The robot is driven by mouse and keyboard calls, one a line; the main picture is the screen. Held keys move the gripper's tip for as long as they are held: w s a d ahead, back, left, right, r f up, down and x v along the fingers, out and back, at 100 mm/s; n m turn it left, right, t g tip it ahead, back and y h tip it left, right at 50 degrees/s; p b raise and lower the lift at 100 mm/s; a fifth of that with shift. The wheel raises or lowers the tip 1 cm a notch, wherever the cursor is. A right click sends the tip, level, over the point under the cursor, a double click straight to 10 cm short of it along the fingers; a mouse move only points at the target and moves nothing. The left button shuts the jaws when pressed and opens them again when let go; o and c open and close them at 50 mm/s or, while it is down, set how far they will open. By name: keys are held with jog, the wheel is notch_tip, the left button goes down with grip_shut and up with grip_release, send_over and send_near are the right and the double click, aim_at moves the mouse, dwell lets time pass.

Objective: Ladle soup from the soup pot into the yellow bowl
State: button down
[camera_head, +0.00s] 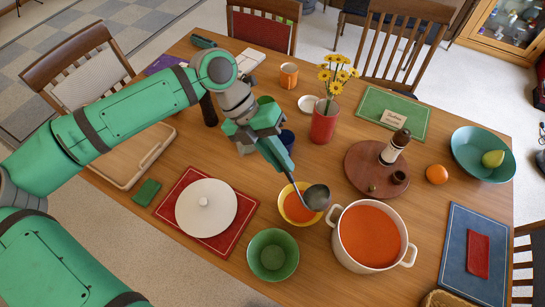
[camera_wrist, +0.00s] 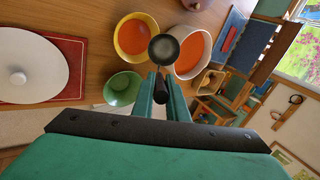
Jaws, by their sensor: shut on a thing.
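The white soup pot (camera_head: 370,240) with orange soup stands at the front right of the table, and it also shows in the wrist view (camera_wrist: 188,68). The yellow bowl (camera_head: 288,212) holds orange soup and stands left of the pot; it also shows in the wrist view (camera_wrist: 136,18). My gripper (camera_head: 278,158) is shut on the ladle (camera_head: 316,197), above the table. In the wrist view the ladle's round grey head (camera_wrist: 164,48) appears between bowl and pot. In the head view it overlaps the bowl's right rim; I cannot tell if they touch.
A green bowl (camera_head: 273,265) stands in front of the yellow bowl. A white lid (camera_head: 206,208) lies on a red mat (camera_head: 173,187) to the left. A red vase (camera_head: 323,127) with yellow flowers and a round wooden board (camera_head: 359,158) with a bottle stand behind.

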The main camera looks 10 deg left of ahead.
jog(key=s+d+r+t+y, duration=0.1)
jog(key=d+r+y, duration=0.2)
jog(key=d, duration=0.2)
jog(key=s+d+r+t+y, duration=0.1)
jog(key=s+d+r+y, duration=0.1)
jog(key=d, duration=0.3)
jog(key=shift+s+d+r+y, duration=0.25)
jog(key=shift+r+y, duration=0.25)
jog(key=shift+y, duration=0.4)
dwell(0.6)
